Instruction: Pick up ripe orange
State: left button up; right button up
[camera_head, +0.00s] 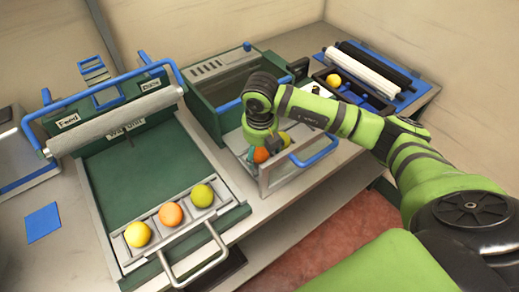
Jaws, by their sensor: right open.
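An orange fruit (171,214) sits in the middle slot of the front tray of the green sorting unit, between a yellow fruit (138,234) and a yellow-green fruit (202,195). Another orange fruit (261,155) lies in the clear-fronted drawer (275,178) at the centre, partly hidden by my right gripper. My right gripper (262,143) points down just above that drawer fruit and is open; its fingertips are small and hard to make out. I cannot tell whether it touches the fruit. My left gripper is out of view.
A blue drawer handle (317,152) is close to the right gripper. A green open box (225,85) stands behind it. A yellow ball (333,80) and white and black rollers (375,68) are at the back right. A blue square (43,222) lies at left.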

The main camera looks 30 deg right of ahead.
jog(key=shift+w+f, duration=0.1)
jog(key=shift+f, duration=0.05)
jog(key=c, duration=1.3)
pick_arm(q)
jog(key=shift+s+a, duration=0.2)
